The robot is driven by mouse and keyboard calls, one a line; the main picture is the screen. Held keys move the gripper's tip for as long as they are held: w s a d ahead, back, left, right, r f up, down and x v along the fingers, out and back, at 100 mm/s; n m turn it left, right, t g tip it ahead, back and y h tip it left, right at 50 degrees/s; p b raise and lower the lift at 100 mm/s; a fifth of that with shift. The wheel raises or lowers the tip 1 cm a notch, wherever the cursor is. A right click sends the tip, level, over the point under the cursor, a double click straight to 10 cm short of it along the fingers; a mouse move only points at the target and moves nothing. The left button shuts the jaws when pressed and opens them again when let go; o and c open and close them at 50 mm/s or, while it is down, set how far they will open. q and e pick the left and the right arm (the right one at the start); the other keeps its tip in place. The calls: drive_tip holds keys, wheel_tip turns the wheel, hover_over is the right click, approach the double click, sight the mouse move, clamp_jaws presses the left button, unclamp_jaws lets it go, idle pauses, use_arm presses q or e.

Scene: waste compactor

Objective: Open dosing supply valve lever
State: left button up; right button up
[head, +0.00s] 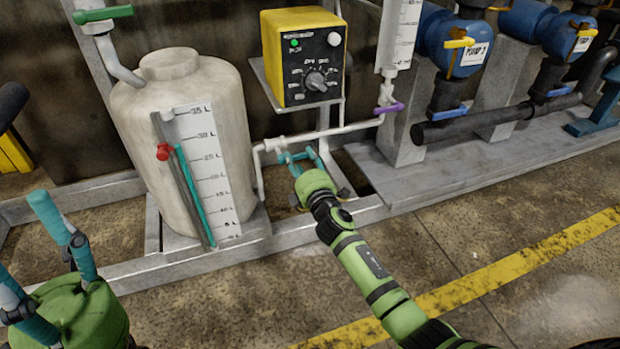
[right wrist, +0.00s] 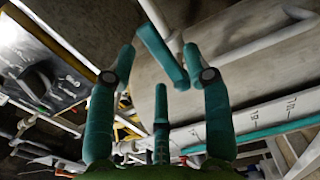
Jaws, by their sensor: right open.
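My right gripper (head: 300,158) is at the white dosing pipe (head: 335,132), low between the tank and the pump base. Its teal fingers are spread open. It also shows in the right wrist view (right wrist: 160,80), with two fingers at the sides and one low in the middle. A teal bar (right wrist: 160,52), apparently the valve lever, lies slanted between and beyond the fingertips, beside a white pipe. I cannot tell whether any finger touches it. In the head view the lever cannot be told from the teal fingers. My left gripper (head: 50,265) is open at the lower left.
The white tank (head: 185,85) with its level scale stands left of the right gripper. A yellow control box (head: 303,57) is above. A purple lever (head: 388,108) and blue pumps (head: 452,42) are to the right. The metal frame (head: 370,211) runs low in front.

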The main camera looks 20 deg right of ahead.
drive_tip(key=s, duration=1)
drive_tip(key=shift+s+d, duration=0.15)
drive_tip(key=shift+r, duration=0.1)
